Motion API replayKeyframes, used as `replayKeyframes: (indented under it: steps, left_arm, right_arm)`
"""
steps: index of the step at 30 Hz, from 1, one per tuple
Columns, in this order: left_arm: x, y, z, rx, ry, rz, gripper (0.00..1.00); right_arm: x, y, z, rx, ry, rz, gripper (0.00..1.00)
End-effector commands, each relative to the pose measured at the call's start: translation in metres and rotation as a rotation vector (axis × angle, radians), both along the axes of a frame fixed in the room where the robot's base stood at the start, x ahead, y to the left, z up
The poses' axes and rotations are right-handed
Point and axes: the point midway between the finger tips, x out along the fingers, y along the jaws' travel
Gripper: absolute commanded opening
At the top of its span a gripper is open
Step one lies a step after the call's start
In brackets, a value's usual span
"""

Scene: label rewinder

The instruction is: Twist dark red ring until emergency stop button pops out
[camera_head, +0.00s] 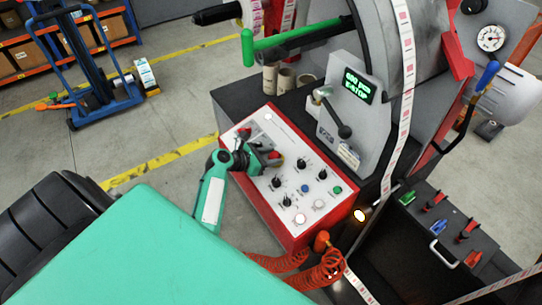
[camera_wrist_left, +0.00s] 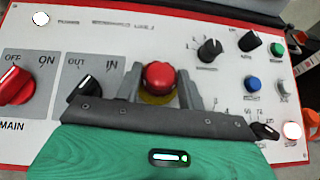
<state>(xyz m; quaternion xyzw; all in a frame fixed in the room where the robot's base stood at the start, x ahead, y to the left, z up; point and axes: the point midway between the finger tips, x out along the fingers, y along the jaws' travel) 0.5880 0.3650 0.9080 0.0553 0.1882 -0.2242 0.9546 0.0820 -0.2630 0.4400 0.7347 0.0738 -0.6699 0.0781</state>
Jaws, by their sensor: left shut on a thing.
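The emergency stop button (camera_wrist_left: 158,74) is a red round knob on a yellow base on the white control panel (camera_head: 325,210). In the head view a bit of its red (camera_head: 275,155) shows beside the gripper. My left gripper (camera_head: 268,157) is over the panel's upper left part. In the left wrist view its two grey fingers (camera_wrist_left: 159,84) stand on either side of the button, shut on it. I cannot make out a separate dark red ring or whether the button is pressed in. My right gripper is not in view.
A lit display (camera_head: 358,86) seems to read E-STOP. An orange coiled cord (camera_head: 325,272) hangs below the panel.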

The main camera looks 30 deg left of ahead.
Motion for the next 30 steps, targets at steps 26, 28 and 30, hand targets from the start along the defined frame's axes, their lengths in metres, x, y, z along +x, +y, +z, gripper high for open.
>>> replayKeyframes:
  steps: [26, 28, 30]
  left_arm:
    - [0.0050, 0.0054, 0.0009, 0.149, -0.060, -0.577, 0.16]
    - [0.0048, 0.0053, 0.0004, 0.154, -0.062, -0.598, 0.16]
    - [0.0050, 0.0051, 0.0002, 0.158, -0.064, -0.613, 0.16]
  right_arm:
    - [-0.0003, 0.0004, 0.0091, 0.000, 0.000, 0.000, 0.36]
    - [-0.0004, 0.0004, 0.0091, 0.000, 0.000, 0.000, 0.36]
    - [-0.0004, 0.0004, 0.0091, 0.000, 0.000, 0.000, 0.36]
